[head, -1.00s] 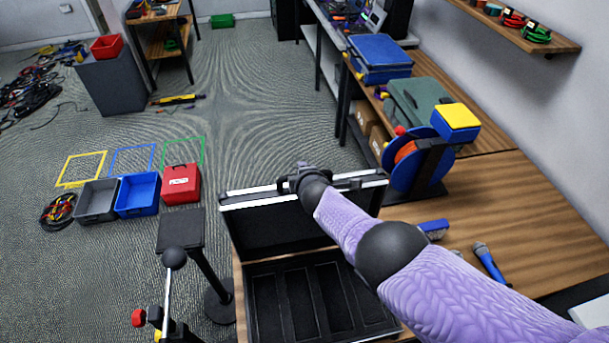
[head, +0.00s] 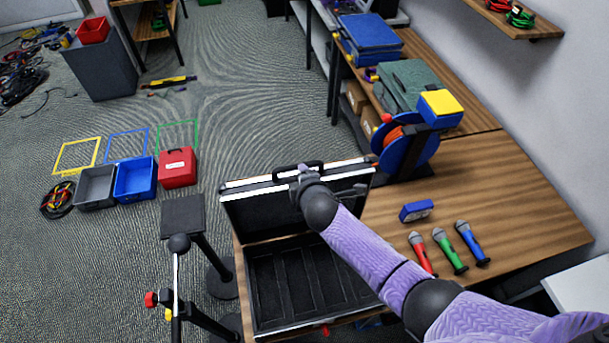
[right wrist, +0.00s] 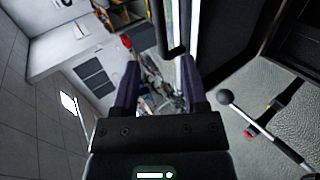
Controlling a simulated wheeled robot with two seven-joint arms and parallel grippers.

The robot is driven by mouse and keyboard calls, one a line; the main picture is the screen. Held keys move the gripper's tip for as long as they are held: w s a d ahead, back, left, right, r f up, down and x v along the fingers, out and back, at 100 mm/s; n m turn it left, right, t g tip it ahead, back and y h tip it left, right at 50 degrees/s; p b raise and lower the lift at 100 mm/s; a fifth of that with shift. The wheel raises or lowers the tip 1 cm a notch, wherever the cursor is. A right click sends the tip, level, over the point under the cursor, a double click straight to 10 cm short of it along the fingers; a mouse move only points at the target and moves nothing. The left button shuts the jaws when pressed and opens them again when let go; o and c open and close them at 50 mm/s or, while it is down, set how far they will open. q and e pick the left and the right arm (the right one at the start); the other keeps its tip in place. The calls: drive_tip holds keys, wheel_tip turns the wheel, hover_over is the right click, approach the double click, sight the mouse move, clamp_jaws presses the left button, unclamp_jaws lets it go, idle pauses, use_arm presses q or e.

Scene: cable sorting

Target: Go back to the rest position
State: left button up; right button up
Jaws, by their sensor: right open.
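My right arm (head: 370,250) reaches in from the lower right of the head view. Its right gripper (right wrist: 163,88) is at the upper edge of the raised case lid (head: 245,212). In the right wrist view the two fingers are apart, with the lid's silver edge (right wrist: 188,50) and dark handle (right wrist: 172,28) close by the right-hand finger. Whether they touch I cannot tell. The black case (head: 256,326) stands open on the table, and its slotted foam (head: 300,280) looks empty. My left gripper is not in view.
Red (head: 420,252), green (head: 448,250) and blue (head: 471,242) microphones lie on the wooden table (head: 530,210) near my right arm. A blue box (head: 416,210) and cable reel (head: 408,150) are behind them. A stand (head: 183,218) is left of the case. Bins (head: 135,178) sit on the floor.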

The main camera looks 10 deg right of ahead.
drive_tip(key=shift+w, duration=0.1)
